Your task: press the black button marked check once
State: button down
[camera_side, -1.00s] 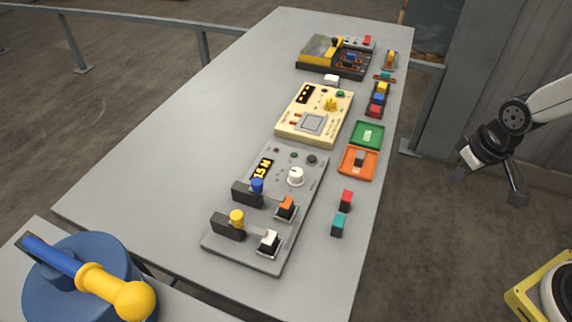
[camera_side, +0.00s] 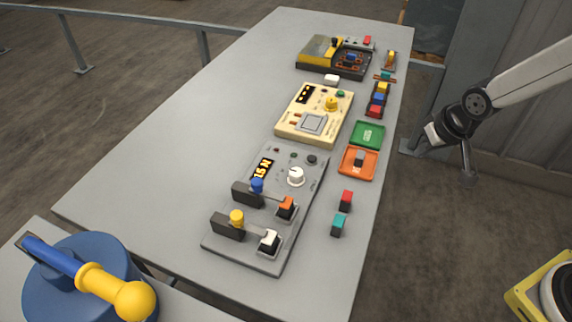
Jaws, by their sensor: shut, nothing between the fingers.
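The grey panel (camera_side: 251,251) lies along the near part of the table. A small black round button (camera_side: 311,159) sits at its far right corner, above the white knob (camera_side: 295,177). Any lettering by the button is too small to read. An orange lit display (camera_side: 262,169) on the panel seems to read 15 N. My gripper (camera_side: 468,178) hangs off the table's right side, well apart from the button. It is small and dark here; it is shut and holds nothing.
The panel also carries blue, yellow, orange and white-topped parts. Orange (camera_side: 350,172) and green (camera_side: 367,135) trays lie between my gripper and the panel's far end. Red (camera_side: 346,199) and teal (camera_side: 338,226) blocks stand nearer. A cream panel (camera_side: 291,122) is beyond. The table's left side is clear.

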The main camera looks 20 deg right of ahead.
jog(key=w+a+m+t+y, duration=0.1)
jog(key=w+a+m+t, duration=0.1)
jog(key=w+a, duration=0.7)
jog(key=m+t+y, duration=0.1)
jog(key=t+y, duration=0.1)
send_over(314, 160)
jog(key=shift+w+f, duration=0.1)
jog(key=shift+f, duration=0.75)
jog(key=shift+f, duration=0.1)
jog(key=shift+f, duration=4.3)
jog(key=shift+f, duration=0.85)
jog(key=shift+r, duration=0.85)
jog(key=shift+r, duration=0.15)
